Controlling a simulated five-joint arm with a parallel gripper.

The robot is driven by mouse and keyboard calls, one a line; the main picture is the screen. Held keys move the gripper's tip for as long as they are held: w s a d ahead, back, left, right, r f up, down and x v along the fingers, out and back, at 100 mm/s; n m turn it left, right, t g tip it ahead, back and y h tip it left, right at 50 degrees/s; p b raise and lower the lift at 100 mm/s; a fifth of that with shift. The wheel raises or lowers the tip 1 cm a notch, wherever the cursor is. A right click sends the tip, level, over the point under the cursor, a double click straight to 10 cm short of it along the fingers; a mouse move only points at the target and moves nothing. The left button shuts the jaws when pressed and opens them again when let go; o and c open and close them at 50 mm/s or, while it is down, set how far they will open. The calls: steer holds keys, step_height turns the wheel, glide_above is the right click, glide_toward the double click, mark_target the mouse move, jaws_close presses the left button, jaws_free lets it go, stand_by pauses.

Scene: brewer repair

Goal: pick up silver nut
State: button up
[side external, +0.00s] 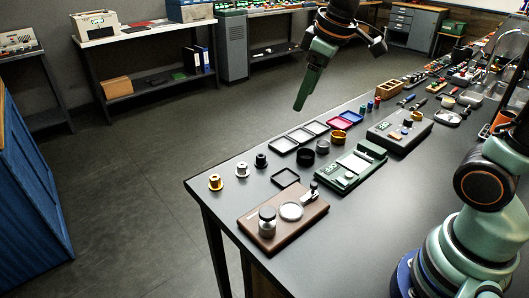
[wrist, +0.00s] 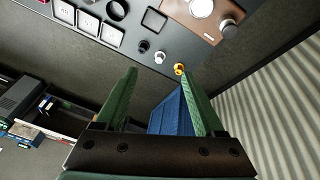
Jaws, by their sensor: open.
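The silver nut (side external: 242,170) stands on the dark bench near its left end, between a gold nut (side external: 215,183) and a black nut (side external: 260,160). In the wrist view the silver nut (wrist: 160,57) lies beyond and between the fingertips, with the gold nut (wrist: 179,69) to its right and the black nut (wrist: 144,46) to its left. My gripper (side external: 303,98) hangs well above the bench, behind the nuts in the side view, with nothing held. In the wrist view my gripper (wrist: 158,70) has its green fingers spread wide.
A brown board (side external: 285,235) with a silver knob sits at the near bench end, beside a small empty black frame (side external: 286,178). Square trays (side external: 283,145), a black ring (side external: 306,157) and a green device (side external: 350,168) lie further along. Bare bench surrounds the nuts near the left edge.

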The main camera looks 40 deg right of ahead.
steer(key=w+a+f+n+g, duration=0.1)
steer(key=w+f+n, duration=0.15)
steer(key=w, duration=0.25)
steer(key=w+a+f+n+g, duration=0.1)
steer(key=w+f+n, duration=0.15)
steer(key=w, duration=0.35)
steer(key=n+g, duration=0.2)
steer(key=n, duration=0.4)
glide_above(242, 164)
step_height(242, 164, down, 10)
step_height(242, 164, down, 11)
steer(key=shift+s+f, duration=0.1)
jaws_close()
